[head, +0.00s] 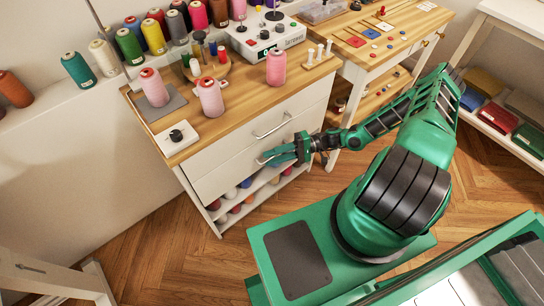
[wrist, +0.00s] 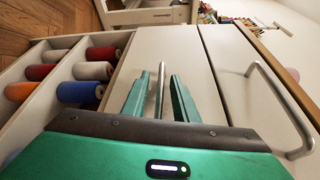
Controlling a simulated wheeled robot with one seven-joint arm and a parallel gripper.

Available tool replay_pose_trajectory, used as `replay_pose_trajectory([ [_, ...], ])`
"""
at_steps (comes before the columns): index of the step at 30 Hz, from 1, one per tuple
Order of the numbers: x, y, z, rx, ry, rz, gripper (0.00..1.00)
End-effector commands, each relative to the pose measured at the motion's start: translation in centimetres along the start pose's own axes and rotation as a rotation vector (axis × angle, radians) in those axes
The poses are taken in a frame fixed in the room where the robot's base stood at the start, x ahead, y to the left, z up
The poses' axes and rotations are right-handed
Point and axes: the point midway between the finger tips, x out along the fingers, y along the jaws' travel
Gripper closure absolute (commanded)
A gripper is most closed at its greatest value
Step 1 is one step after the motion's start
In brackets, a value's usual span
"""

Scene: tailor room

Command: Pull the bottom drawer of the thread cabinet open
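The thread cabinet (head: 185,154) has a wooden top and two white drawer fronts. The bottom drawer (head: 212,184) looks shut, its front about level with the top drawer (head: 225,150). My gripper (head: 273,156) is at the bottom drawer's handle. In the wrist view the handle bar (wrist: 161,88) lies between the two green fingers of my gripper (wrist: 160,92). The fingers are apart, with a gap on each side of the bar. The top drawer's handle (wrist: 268,95) is free, to the right in the wrist view.
Thread spools (wrist: 88,91) lie on open shelves below the bottom drawer. A worktable (head: 372,55) is at the right. Wooden floor (head: 150,255) is clear before the cabinet's left side.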

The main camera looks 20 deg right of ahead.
Motion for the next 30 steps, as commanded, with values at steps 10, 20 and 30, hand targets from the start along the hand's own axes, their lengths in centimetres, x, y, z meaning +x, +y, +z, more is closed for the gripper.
replay_pose_trajectory([
  [10, -0.04, 0.01, -0.01, 0.0, 0.0, 0.0, 1.0],
  [20, -0.07, 0.07, -0.02, 0.001, 0.001, 0.002, 1.0],
  [30, -0.1, 0.13, -0.02, 0.002, 0.001, 0.003, 1.0],
])
